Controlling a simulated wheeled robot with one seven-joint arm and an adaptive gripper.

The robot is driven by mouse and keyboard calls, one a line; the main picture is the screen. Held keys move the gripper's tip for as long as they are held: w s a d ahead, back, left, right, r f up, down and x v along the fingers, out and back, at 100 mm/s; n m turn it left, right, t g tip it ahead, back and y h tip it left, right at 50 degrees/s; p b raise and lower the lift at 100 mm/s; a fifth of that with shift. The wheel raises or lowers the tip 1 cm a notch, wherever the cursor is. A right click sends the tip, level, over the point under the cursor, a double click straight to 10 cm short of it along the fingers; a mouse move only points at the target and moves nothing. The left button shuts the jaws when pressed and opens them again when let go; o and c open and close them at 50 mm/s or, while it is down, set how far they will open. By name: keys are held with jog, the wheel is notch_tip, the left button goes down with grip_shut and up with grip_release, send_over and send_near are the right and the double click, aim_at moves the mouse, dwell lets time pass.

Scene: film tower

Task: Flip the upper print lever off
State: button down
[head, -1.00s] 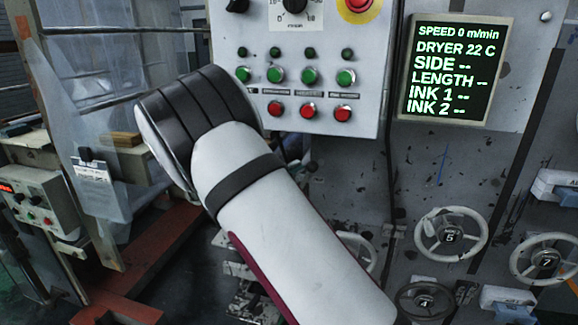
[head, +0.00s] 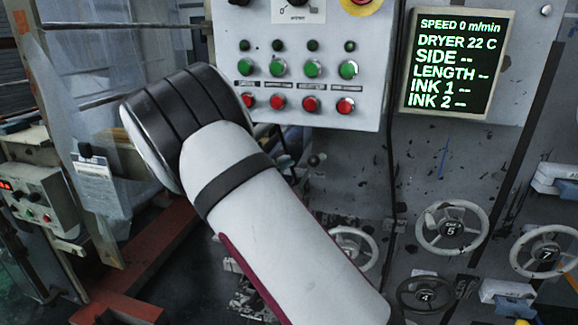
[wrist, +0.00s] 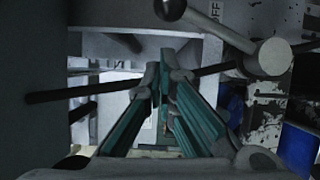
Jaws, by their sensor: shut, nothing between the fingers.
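In the wrist view, my gripper (wrist: 166,76) is shut and empty, its teal-sided fingers pointing away from the camera. A lever with a dark ball knob (wrist: 170,8) and a pale round hub (wrist: 275,55) is at the upper right, above and to the right of the fingertips. Its arm slants between knob and hub, beside a plate lettered OFF (wrist: 213,35). I see no clear contact with the fingertips. I cannot tell if this is the upper print lever. In the head view my arm hides the gripper; a small dark knob (head: 317,160) shows beside the arm.
A dark rod (wrist: 60,92) crosses near the fingers in the wrist view. In the head view, a button panel (head: 370,110) and a display (head: 458,62) are above right. Handwheels (head: 452,229) stand at lower right. A red beam (head: 160,245) lies at lower left.

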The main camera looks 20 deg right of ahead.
jog(key=b+v, duration=0.1)
jog(key=v, duration=0.9)
jog(key=shift+r, duration=0.2)
jog(key=shift+a, duration=0.1)
jog(key=s+d+r+m+g+y, duration=0.15)
jog(key=s+d+g+y, duration=0.3)
jog(key=s, duration=0.45)
jog(key=s+d+m+g+y, duration=0.3)
jog(key=s+d, duration=0.3)
jog(key=s, duration=0.2)
jog(key=s+a+r+m+t+y, duration=0.1)
jog(key=s+a+y, duration=0.3)
jog(key=s, duration=0.4)
jog(key=s+a+r+t+y, duration=0.3)
jog(key=s+a+y, duration=0.1)
jog(key=s, duration=0.5)
jog(key=shift+s+r+m+y, duration=0.2)
jog(key=shift+s+m+y, duration=0.1)
jog(key=shift+m+y, duration=0.05)
jog(key=shift+a+t, duration=0.15)
jog(key=shift+t, duration=0.1)
